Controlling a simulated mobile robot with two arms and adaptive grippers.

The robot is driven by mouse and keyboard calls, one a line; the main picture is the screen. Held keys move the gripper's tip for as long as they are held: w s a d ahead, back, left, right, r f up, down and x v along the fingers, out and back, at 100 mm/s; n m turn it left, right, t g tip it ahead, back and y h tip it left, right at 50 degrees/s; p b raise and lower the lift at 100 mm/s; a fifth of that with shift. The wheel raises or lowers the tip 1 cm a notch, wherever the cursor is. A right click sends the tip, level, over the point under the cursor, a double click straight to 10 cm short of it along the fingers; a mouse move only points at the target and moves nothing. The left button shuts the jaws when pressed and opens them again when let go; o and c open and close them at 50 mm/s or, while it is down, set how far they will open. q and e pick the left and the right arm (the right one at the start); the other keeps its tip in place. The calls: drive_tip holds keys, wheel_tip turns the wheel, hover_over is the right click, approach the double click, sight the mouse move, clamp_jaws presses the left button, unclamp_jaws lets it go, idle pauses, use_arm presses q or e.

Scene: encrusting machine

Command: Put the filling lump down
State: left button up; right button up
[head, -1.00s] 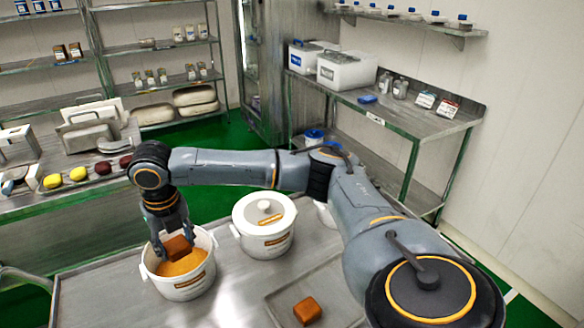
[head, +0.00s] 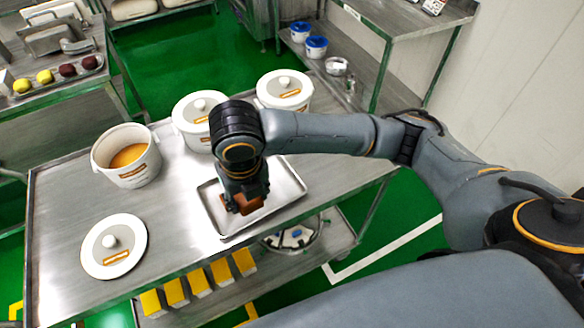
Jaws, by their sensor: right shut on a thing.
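My right gripper (head: 243,208) points down over the shallow metal tray (head: 284,184). It is shut on a brown-orange filling lump (head: 252,205), low over the tray. The fingers hide part of the lump, and I cannot tell whether it touches the tray. The second lump seen in the tray earlier cannot be told apart behind the gripper. The open white pot (head: 139,175) with orange filling (head: 128,155) stands at the left of the table. My left gripper is not in view.
A white lid (head: 114,247) lies on the table (head: 60,205) at the front left. Two lidded white pots (head: 190,132) (head: 284,104) stand behind the tray. Yellow blocks (head: 200,283) sit below the table's front edge. The table's middle left is clear.

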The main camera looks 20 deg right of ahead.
drive_tip(key=shift+w+d, duration=0.1)
drive_tip(key=shift+d, duration=0.2)
drive_tip(key=w+d+f+p, duration=0.2)
drive_tip(key=w+d+f, duration=0.15)
drive_tip(key=w, duration=0.25)
drive_tip(key=p, duration=0.1)
hover_over(269, 183)
drive_tip(key=s, duration=0.1)
drive_tip(key=f, duration=0.5)
drive_tip(key=shift+s+a+f, duration=0.1)
drive_tip(key=shift+s+a, duration=0.05)
drive_tip(key=shift+a, duration=0.1)
drive_tip(key=shift+w+d+f, duration=0.2)
drive_tip(key=shift+w+f, duration=0.15)
drive_tip(key=shift+f, duration=0.2)
wheel_tip(269, 183, down, 3)
drive_tip(key=shift+d+p, duration=0.1)
drive_tip(key=shift+p, duration=0.35)
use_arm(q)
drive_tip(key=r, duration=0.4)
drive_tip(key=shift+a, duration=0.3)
use_arm(e)
drive_tip(key=shift+f, duration=0.1)
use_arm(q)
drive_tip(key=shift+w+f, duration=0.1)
use_arm(e)
drive_tip(key=shift+f, duration=0.1)
